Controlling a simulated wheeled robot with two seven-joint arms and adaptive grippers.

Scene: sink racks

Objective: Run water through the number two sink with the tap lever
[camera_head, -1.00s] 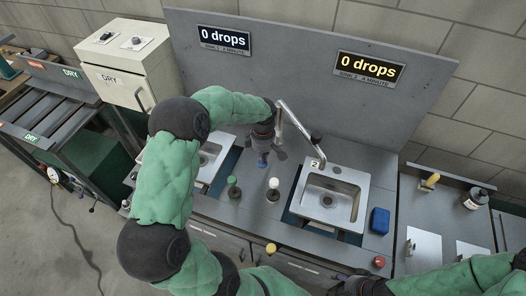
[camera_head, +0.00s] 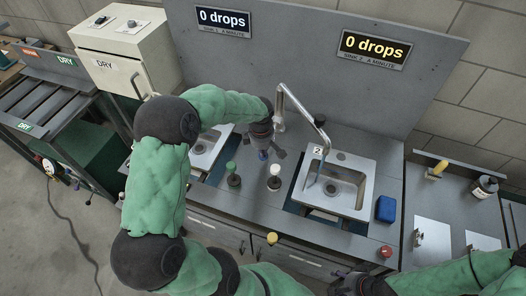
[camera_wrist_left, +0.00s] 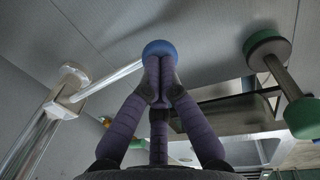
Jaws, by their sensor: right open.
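The number two sink (camera_head: 366,200) is a steel basin at center right in the head view. Its tall silver tap (camera_head: 300,108) arches over it, and a thin pale streak below the spout may be water. The sink 2 sign (camera_head: 373,49) reads 0 drops. In the left wrist view a silver tap lever (camera_wrist_left: 110,78) ends in a blue knob (camera_wrist_left: 158,47). My left gripper (camera_wrist_left: 158,75) has its fingers drawn together at this knob; it hangs beside the tap in the head view (camera_head: 264,150). My right gripper (camera_head: 350,283) is low in the head view, open, partly cut off.
A green-topped post (camera_head: 232,172) and a white-topped post (camera_head: 274,176) stand between the sinks. A blue block (camera_head: 386,209) and a red button (camera_head: 385,251) are right of the sink.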

